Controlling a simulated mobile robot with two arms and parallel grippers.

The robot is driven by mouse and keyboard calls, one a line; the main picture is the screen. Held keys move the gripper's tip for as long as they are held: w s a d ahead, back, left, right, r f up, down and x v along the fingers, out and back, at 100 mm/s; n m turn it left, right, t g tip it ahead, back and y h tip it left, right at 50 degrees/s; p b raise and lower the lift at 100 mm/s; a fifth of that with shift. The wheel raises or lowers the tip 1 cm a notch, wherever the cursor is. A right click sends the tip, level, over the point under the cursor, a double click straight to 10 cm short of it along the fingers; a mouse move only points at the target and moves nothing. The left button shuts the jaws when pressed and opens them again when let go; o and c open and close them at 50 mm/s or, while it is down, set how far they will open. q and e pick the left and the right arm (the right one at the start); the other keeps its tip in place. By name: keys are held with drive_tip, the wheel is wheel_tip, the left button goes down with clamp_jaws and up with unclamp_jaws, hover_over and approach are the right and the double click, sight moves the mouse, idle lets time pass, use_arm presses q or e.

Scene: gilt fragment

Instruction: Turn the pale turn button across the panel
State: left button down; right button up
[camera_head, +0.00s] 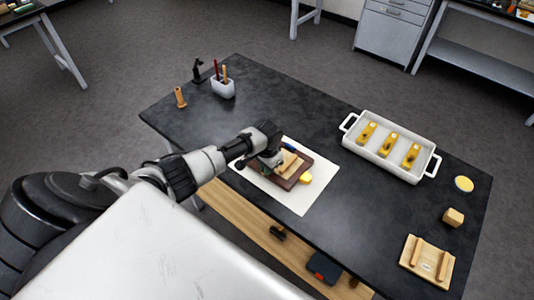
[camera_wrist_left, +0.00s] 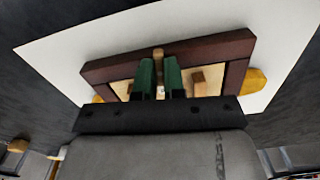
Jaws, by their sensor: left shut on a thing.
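A dark red-brown frame (camera_head: 287,184) with a pale wooden panel (camera_head: 294,165) inside lies on a white sheet. In the left wrist view the frame (camera_wrist_left: 215,47) spans the picture, with part of the panel (camera_wrist_left: 214,75) visible. My left gripper (camera_head: 270,160) is down at the frame. In the wrist view its two green fingers (camera_wrist_left: 160,68) are shut on a small pale piece (camera_wrist_left: 158,53) by the frame's far rail, which seems to be the pale turn button. The fingers hide most of it, so its angle cannot be told. My right gripper is not in view.
The white sheet (camera_head: 318,200) lies on a black table. A white tray (camera_head: 404,167) with several yellow pieces stands to the right. A yellow disc (camera_head: 464,184), a wooden block (camera_head: 453,217) and a wooden rack (camera_head: 440,256) sit farther right. A pen cup (camera_head: 223,89) stands at the back left.

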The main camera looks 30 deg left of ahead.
use_arm(q)
drive_tip(key=shift+n, duration=0.4)
drive_tip(key=c, duration=1.2)
unclamp_jaws()
wheel_tip(320, 180, up, 11)
drive_tip(key=b, duration=0.1)
drive_tip(key=shift+f, duration=0.15)
